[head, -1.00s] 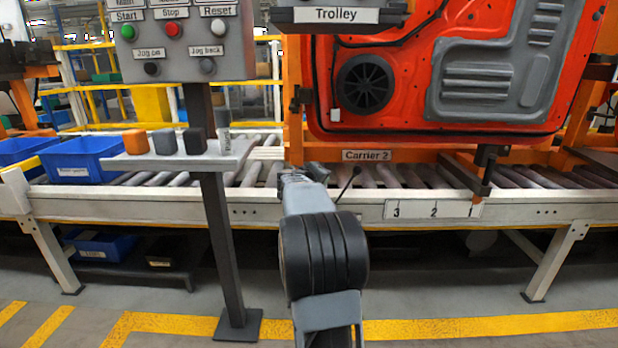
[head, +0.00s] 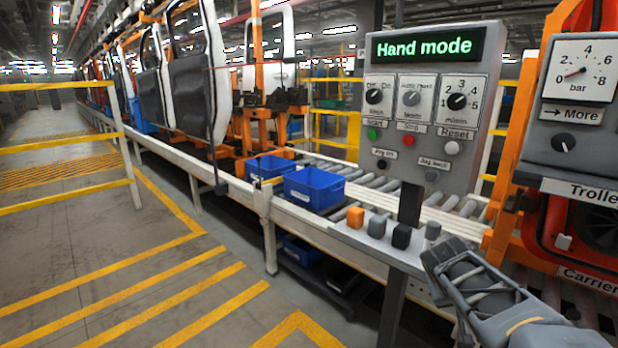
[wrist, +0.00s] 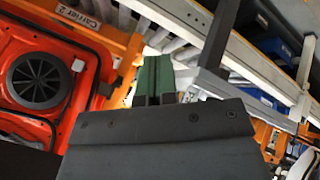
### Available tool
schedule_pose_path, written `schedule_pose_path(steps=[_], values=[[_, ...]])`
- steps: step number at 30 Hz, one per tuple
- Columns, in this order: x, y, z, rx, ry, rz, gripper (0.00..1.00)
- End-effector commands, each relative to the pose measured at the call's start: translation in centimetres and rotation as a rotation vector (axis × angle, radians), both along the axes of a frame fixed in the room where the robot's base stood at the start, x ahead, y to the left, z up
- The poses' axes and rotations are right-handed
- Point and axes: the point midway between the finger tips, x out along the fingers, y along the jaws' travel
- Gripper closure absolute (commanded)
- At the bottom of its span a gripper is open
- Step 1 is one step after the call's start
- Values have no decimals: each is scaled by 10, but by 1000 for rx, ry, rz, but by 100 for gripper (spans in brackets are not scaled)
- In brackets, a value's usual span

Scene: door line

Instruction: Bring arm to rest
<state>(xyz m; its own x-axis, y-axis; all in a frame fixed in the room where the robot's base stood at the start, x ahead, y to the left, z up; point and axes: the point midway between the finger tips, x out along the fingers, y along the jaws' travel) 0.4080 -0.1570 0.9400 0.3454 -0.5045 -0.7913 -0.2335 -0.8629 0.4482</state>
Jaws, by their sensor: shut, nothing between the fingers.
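My arm (head: 490,300) reaches in from the lower right of the head view, beside the small shelf under the control panel. In the wrist view my gripper (wrist: 154,68) shows as two narrow green fingers close together, with nothing between them. The fingers appear clear of things, above the conveyor area. The orange-red door on Carrier 2 (wrist: 45,80) is at the left of the wrist view. The control panel (head: 430,110) reads "Hand mode" on its green display.
The shelf (head: 375,245) holds several small blocks, orange, grey and black. Blue bins (head: 314,188) stand on the roller conveyor. A gauge panel (head: 580,70) is at the right edge.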

Motion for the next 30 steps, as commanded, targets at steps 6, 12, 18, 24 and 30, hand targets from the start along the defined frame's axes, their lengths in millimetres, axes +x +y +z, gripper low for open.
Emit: schedule_pose_path(steps=[6, 12, 18, 24, 30], values=[[-52, 88, 62, 246, 48, 115, 100], [-87, 137, 81, 402, 86, 189, 100], [-104, 157, 86, 475, 102, 226, 100], [-106, 161, 84, 488, 106, 233, 100], [-106, 160, 84, 486, 105, 231, 100]])
